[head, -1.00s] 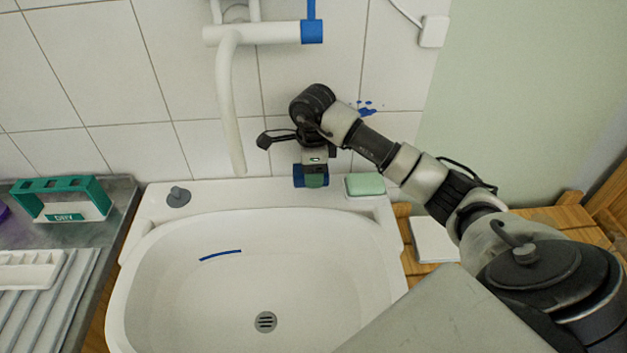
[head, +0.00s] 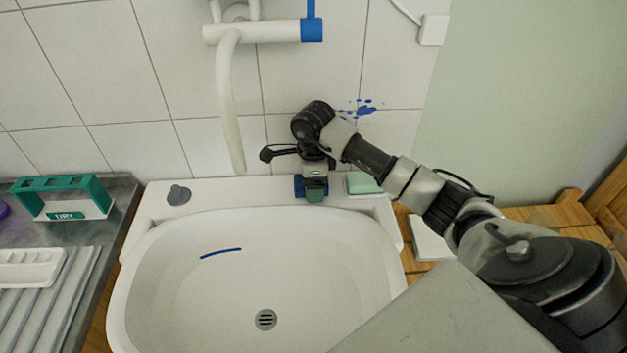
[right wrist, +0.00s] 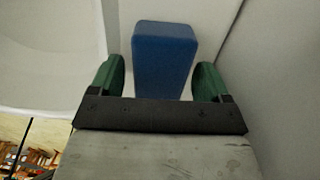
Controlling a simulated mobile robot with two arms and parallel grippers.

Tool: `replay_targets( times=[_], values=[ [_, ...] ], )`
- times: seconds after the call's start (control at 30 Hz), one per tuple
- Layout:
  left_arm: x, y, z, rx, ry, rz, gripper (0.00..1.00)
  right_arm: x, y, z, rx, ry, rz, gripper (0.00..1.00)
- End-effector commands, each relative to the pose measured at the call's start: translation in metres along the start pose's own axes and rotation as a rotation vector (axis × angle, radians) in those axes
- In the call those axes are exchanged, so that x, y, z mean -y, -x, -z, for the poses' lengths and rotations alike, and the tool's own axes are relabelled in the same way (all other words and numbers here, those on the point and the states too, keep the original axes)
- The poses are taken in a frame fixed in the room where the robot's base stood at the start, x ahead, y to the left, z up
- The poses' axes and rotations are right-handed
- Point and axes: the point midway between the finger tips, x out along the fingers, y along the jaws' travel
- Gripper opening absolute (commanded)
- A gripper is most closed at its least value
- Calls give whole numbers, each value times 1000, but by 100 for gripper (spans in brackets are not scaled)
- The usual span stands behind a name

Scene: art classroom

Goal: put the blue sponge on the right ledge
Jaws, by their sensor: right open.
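The blue sponge (head: 298,186) is on the right part of the sink's back ledge (head: 338,198), mostly hidden behind my right gripper in the head view. My right gripper (head: 316,190) is low over the ledge. In the right wrist view the blue sponge (right wrist: 164,55) stands between the green fingers of my right gripper (right wrist: 160,82). The fingers are open around it, with a narrow gap at the left finger; contact at the right is hard to tell. My left gripper is out of view.
A pale green block (head: 363,184) sits on the ledge just right of the gripper. The faucet spout (head: 230,110) hangs to the left. A grey plug (head: 179,194) lies on the left ledge. The basin (head: 190,290) is empty apart from a blue paint streak.

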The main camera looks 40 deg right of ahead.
Motion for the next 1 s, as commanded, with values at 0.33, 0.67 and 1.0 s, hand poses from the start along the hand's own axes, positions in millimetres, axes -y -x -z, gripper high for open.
replay_targets(
  times=[0.33,0.67,1.0],
  values=[
    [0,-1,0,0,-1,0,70,1,36,0,1,1,4,78],
    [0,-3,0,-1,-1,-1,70,0,76,0,1,-1,1,78],
    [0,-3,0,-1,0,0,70,0,78,0,0,0,-1,78]
  ],
)
